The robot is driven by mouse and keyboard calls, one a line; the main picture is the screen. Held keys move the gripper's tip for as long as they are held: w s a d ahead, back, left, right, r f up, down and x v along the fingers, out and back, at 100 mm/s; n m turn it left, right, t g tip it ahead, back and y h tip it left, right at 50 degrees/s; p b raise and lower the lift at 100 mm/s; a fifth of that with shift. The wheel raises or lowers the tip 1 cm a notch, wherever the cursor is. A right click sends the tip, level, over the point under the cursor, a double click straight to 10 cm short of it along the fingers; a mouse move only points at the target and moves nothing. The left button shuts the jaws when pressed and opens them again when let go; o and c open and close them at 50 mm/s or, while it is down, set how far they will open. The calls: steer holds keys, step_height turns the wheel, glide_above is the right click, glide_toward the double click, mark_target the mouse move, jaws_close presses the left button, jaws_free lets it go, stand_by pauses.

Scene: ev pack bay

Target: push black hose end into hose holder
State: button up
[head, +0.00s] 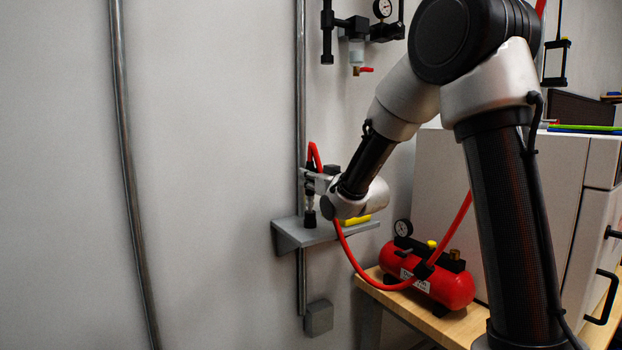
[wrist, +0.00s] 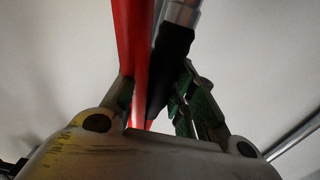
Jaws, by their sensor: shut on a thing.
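The black hose end (wrist: 170,62), with a silver metal fitting (wrist: 183,14) at its tip, is between the fingers of my gripper (wrist: 157,88) in the wrist view. My gripper is shut on it. The red hose (wrist: 133,40) runs close beside it there. In the head view my gripper (head: 315,181) is above a grey wall shelf, with the silver tip pointing down. A short black socket (head: 310,220), which looks like the hose holder, stands on the shelf directly below the tip. I cannot tell whether the tip touches or enters it.
The grey shelf (head: 290,238) carries a yellow object (head: 357,220) right of the socket. The red hose loops above my gripper and runs down to a red air tank (head: 445,284) on a wooden bench (head: 385,294). A vertical pipe (head: 301,100) is behind.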

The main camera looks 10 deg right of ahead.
steer(key=shift+f, duration=0.6)
steer(key=shift+r, duration=0.15)
stand_by(0.4)
steer(key=o, duration=1.1)
steer(key=o, duration=0.5)
steer(key=shift+s, duration=0.1)
steer(key=v, duration=1)
steer(key=shift+s+d, duration=0.15)
steer(key=shift+s, duration=0.25)
